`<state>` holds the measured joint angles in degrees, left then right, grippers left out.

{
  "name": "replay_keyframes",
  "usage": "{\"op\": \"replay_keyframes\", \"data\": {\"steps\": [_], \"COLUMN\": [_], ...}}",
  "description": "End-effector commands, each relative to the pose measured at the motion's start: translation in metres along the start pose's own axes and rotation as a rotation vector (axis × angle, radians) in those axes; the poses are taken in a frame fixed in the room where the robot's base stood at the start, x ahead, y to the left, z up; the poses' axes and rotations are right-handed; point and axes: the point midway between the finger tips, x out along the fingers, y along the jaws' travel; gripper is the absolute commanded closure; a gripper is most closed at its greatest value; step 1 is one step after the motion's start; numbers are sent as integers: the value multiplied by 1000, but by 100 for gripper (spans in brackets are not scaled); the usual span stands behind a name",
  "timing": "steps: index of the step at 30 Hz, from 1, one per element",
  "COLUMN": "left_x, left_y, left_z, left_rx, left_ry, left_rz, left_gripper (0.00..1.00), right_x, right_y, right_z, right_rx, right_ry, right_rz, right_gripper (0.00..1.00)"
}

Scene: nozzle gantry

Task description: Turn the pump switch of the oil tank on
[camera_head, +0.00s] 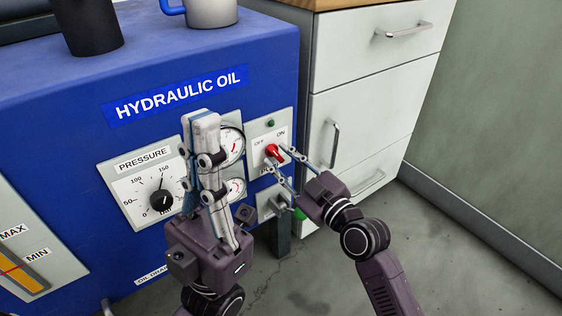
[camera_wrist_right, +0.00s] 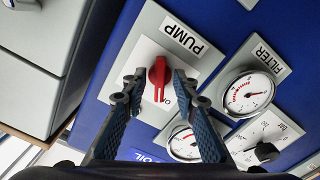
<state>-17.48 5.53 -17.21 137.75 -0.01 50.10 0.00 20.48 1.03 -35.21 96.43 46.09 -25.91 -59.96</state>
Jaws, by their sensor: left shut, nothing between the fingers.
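The red pump switch (camera_head: 273,152) is on a white plate on the blue oil tank, with OFF to its upper left and ON to its upper right. In the right wrist view the red knob (camera_wrist_right: 159,72) sits between my right gripper's fingertips (camera_wrist_right: 159,84), with a small gap on each side. Its white line seems to point toward the OFF side. The pads hide part of the markings. My right gripper (camera_head: 284,161) is open around the knob. My left gripper (camera_head: 203,118) is shut and empty, upright in front of the tank, left of the switch.
The pressure dial (camera_head: 161,201) is left of my left gripper. Two gauges, one the filter gauge (camera_wrist_right: 250,93), are beside the pump plate. A white cabinet (camera_head: 368,90) stands right of the tank. A grey mug (camera_head: 211,12) and black cup (camera_head: 88,28) stand on the tank.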

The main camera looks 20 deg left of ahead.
Motion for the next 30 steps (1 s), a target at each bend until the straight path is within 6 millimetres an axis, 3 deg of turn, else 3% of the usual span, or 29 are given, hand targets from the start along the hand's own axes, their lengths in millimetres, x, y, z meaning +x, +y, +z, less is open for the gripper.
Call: {"op": "replay_keyframes", "data": {"steps": [9, 17, 30], "left_x": [1, 1, 4], "left_y": [0, 0, 0], "left_z": [0, 0, -2], "left_rx": [0, 0, 0], "left_ry": [4, 4, 6], "left_rz": [2, 2, 1], "left_gripper": [100, 100, 100], "right_x": [4, 4, 4], "right_y": [0, 0, 0], "right_z": [0, 0, 0], "right_rx": [0, 1, 42], "right_ry": [-1, -1, -2], "right_rz": [0, 0, -1], "right_gripper": [73, 100, 100]}}
